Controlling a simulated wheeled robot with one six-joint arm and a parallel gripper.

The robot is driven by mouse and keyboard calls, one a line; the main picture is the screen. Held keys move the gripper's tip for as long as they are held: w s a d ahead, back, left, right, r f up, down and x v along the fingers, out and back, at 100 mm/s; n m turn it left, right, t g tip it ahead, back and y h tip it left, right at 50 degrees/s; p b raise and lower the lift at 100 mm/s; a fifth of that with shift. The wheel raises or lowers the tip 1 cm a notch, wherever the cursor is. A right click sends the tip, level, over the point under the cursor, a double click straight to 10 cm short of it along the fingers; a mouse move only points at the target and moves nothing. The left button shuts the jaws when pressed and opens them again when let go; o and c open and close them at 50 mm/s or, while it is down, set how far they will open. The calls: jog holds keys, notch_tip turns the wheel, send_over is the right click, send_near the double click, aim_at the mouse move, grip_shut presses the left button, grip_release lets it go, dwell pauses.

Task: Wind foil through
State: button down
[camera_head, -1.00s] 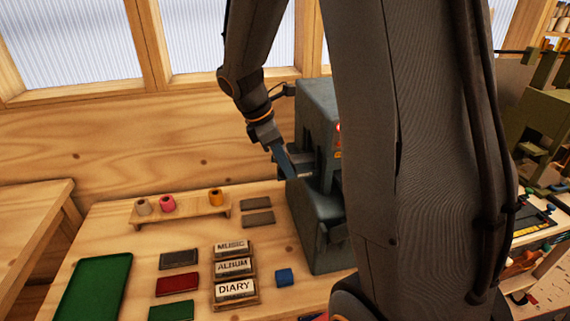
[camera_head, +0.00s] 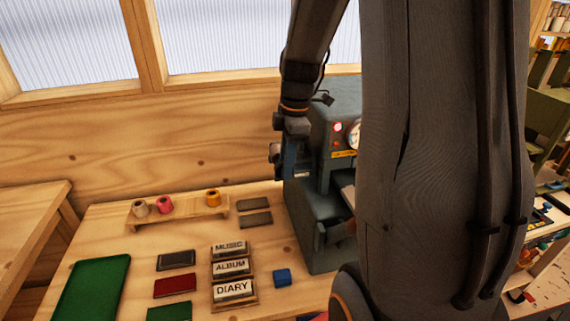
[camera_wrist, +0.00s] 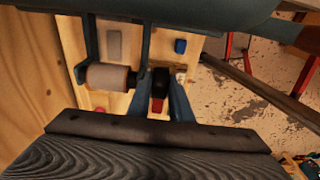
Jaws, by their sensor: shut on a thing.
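A grey-green press (camera_head: 318,205) stands at the right of the bench, its right part hidden behind my arm. In the wrist view, a pale pinkish foil roll (camera_wrist: 108,77) sits on a spindle between grey-blue brackets. A black knob (camera_wrist: 155,80) is to its right, in line with the spindle. My gripper (camera_wrist: 158,92) has its blue fingers either side of this knob and is shut on it. In the head view my gripper (camera_head: 290,160) is at the press's left side, and its fingertips cannot be made out clearly.
A wooden rack (camera_head: 183,214) holds beige, pink and orange rolls. Stamp blocks (camera_head: 233,290), dark plates (camera_head: 254,219), a blue block (camera_head: 282,278) and a green tray (camera_head: 93,285) lie on the bench. The wooden wall is close behind the press.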

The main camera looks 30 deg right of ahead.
dwell(0.4)
jog(key=c, duration=1.6)
grip_release()
jog(key=shift+s+d+r+b, duration=0.15)
jog(key=shift+r+b, duration=0.3)
jog(key=shift+r, duration=0.85)
jog(key=shift+w+d+r+b, duration=0.15)
jog(key=shift+r+b, duration=0.35)
jog(key=shift+r, duration=0.8)
jog(key=shift+s+d+r+b, duration=0.2)
jog(key=shift+r+b, duration=0.25)
jog(key=shift+r, duration=0.85)
